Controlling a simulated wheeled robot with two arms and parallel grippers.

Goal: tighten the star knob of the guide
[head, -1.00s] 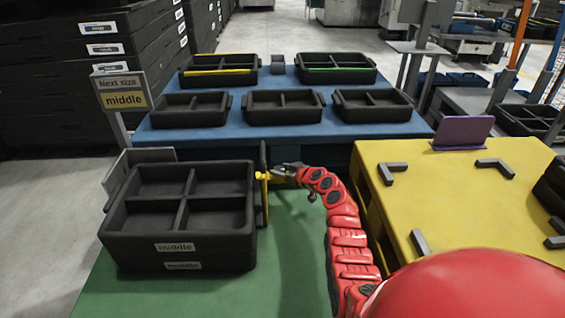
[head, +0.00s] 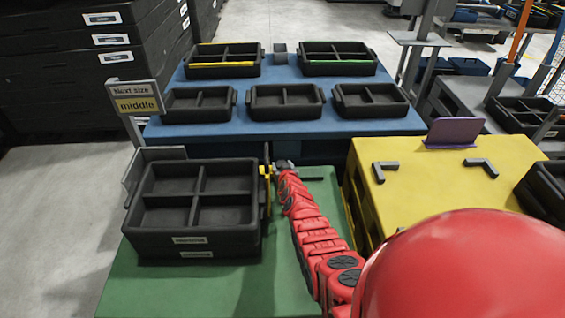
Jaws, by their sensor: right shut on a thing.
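The star knob (head: 265,170) is small and yellow. It sits on the right side of the guide (head: 267,155), a thin dark upright plate standing along the right side of the black crates (head: 192,216). My right gripper (head: 274,170) reaches the knob from the right and is shut on it. The fingertips are small here, and the knob's exact turn cannot be told. My left gripper is not in view.
The crates are stacked on a green table (head: 160,285), with a grey upright plate (head: 134,180) at their back left. A sign (head: 136,97) reads "Next size middle". Divided trays stand on the blue table (head: 240,130) behind. A yellow table (head: 410,195) is at right.

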